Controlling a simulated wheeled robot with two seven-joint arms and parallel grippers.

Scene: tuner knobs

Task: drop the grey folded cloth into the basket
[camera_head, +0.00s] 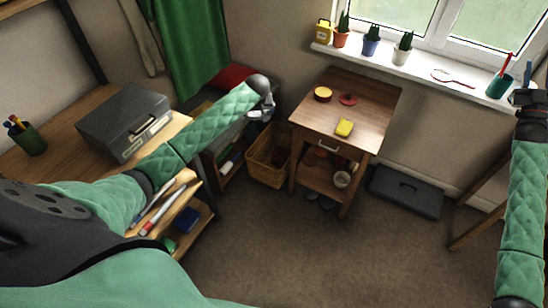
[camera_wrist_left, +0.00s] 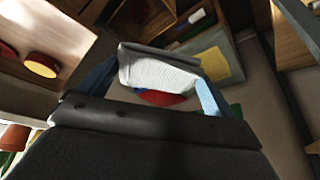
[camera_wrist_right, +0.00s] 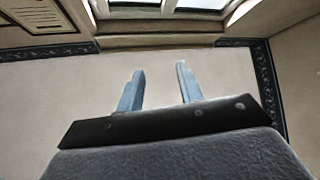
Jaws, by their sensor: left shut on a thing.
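My left gripper (camera_head: 266,104) is above and a little behind the basket's left part in the head view. It is shut on the grey folded cloth (camera_wrist_left: 158,72), which shows pale between the two blue fingers in the left wrist view. In the head view the cloth is small and hard to make out at the gripper. The wicker basket (camera_head: 267,172) stands on the floor between the shelf unit and the small wooden table; its inside is dark. My right gripper (camera_wrist_right: 160,85) is open and empty, far to the right, facing a bare wall.
A desk with a grey box (camera_head: 124,122) is at left. The carpet in front is clear.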

